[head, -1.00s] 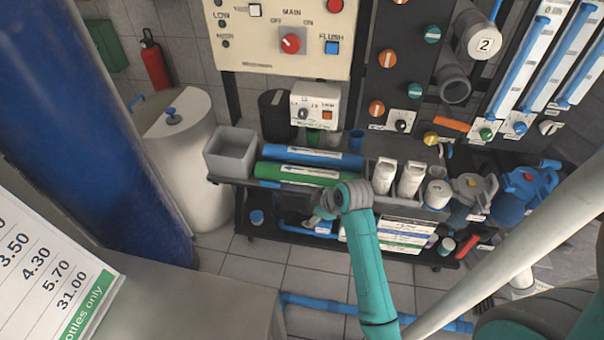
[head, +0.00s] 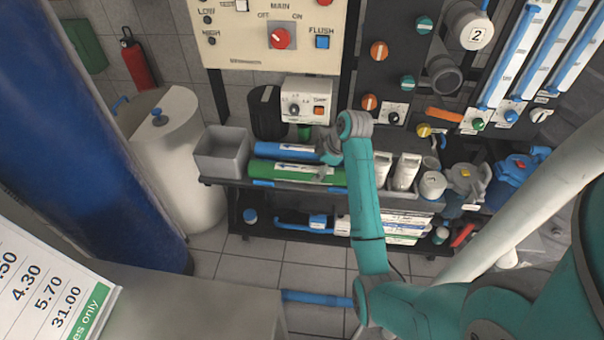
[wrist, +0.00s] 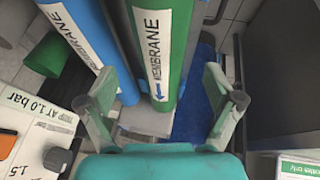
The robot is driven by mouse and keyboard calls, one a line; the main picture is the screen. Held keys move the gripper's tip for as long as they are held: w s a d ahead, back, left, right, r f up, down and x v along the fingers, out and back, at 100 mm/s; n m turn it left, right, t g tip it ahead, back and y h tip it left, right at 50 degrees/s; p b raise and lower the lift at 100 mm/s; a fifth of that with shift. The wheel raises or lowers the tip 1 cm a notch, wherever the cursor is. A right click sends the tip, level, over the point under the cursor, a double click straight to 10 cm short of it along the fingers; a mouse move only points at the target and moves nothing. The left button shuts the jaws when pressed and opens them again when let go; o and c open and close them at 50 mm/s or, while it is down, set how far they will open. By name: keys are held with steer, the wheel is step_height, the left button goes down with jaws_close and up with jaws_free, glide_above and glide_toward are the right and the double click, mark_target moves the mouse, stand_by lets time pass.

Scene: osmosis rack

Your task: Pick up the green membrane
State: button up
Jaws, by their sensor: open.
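The green membrane (head: 285,170) is a green tube with a white label, lying on the rack's upper shelf in front of the blue membrane (head: 280,151). In the wrist view the green membrane (wrist: 165,40) runs down the middle, its end and arrow label between my fingers. The blue membrane (wrist: 88,40) lies left of it there. My gripper (wrist: 160,78) is open and empty, one finger on each side of the green tube's line. In the head view my gripper (head: 328,150) is above the right end of the tubes, partly hidden by my wrist. I cannot tell whether it touches.
A grey open bin (head: 222,158) stands left of the tubes. White filter housings (head: 404,172) stand to the right. A control box (head: 306,102) with a knob and orange switch is close behind. A lower shelf holds a blue pipe piece (head: 290,226).

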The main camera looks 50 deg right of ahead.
mark_target(312, 170)
steer(key=shift+a+x, duration=0.2)
steer(key=shift+x, duration=2.55)
steer(key=shift+w, duration=0.1)
steer(key=shift+r, duration=0.1)
steer(key=c, duration=1.4)
